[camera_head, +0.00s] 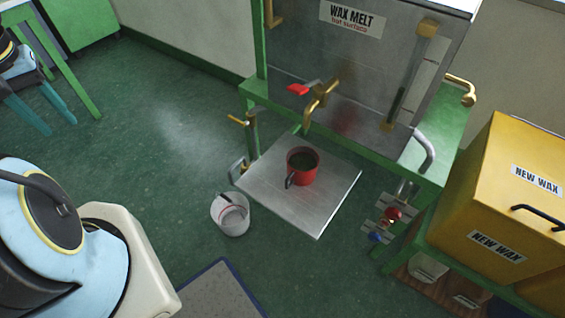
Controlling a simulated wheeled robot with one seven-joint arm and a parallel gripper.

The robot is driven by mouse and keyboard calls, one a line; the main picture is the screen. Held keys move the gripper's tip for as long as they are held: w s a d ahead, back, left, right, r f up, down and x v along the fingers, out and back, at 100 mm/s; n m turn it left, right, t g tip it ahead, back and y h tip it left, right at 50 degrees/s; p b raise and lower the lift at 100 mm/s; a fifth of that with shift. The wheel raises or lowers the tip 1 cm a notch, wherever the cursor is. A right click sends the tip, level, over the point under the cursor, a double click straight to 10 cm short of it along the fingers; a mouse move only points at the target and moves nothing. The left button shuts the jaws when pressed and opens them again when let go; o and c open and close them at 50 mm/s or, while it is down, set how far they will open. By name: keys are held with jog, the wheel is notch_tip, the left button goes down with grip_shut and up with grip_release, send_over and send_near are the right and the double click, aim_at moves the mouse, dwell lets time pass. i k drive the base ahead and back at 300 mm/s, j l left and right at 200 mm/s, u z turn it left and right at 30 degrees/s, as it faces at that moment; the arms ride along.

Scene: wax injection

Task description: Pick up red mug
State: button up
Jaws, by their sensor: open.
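The red mug (310,176) stands upright on a square metal plate (262,185) below the wax melt tank. Its dark handle points toward the lower left of the picture, and its inside looks dark. A brass spout hangs from the tank just above and behind the mug. My gripper is not in view. Large light blue and black parts of my own body fill the lower left, well apart from the mug.
The wax melt tank (365,60) has a red-handled tap (300,89). A white bucket (230,222) stands on the floor left of the plate. Yellow new wax boxes (490,215) stand on the right. A grey mat (220,292) lies in front. Green floor left of the bucket is clear.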

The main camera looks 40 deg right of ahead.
aim_at(303, 161)
jog(key=i+j+z, duration=0.15)
jog(key=z, duration=0.3)
jog(key=i+j+z, duration=0.15)
jog(key=j+z, duration=0.3)
jog(key=l+z, duration=0.15)
jog(key=z, duration=0.5)
